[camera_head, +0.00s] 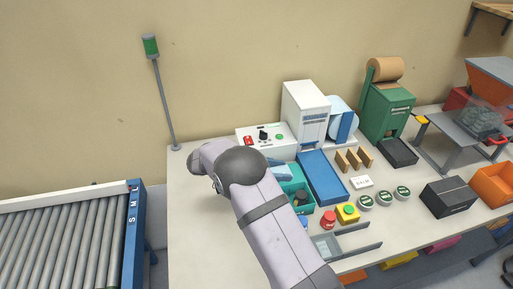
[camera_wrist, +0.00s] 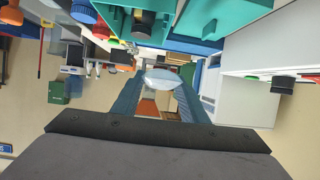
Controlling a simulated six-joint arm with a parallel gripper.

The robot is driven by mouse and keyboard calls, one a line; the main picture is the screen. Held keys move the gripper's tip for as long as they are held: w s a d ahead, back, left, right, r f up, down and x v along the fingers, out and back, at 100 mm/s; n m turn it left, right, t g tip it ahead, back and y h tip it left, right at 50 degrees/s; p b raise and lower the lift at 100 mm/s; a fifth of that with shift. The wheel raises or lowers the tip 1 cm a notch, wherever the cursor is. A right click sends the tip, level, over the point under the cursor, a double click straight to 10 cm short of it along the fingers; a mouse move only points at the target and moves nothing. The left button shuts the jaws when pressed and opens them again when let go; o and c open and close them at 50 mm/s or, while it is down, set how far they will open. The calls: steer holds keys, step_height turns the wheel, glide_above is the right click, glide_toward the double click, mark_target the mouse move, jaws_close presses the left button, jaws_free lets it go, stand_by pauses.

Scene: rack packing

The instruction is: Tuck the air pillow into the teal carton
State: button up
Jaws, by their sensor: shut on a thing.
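The teal carton (camera_head: 306,208) stands on the bench beside my arm in the head view, partly hidden by the arm. A dark round thing shows inside it. Teal walls (camera_wrist: 222,18) show large at the top of the wrist view. The air pillow (camera_wrist: 162,78), pale and translucent, is pinched between the fingertips of my gripper (camera_wrist: 160,84) in the wrist view. My gripper is shut on it. In the head view my arm hides most of the gripper and the pillow, so their exact height over the carton is hard to tell.
A blue tray (camera_head: 322,177) lies right of the carton. A white control box (camera_head: 266,139) stands behind. A roller conveyor (camera_head: 65,240) is at left; the left bench is clear.

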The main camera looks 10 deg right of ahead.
steer(key=s, duration=0.4)
steer(key=shift+s+d+r, duration=0.15)
steer(key=shift+s+d, duration=0.1)
step_height(320, 180, down, 7)
steer(key=b, duration=0.6)
steer(key=shift+b, duration=0.4)
steer(key=o, duration=1.1)
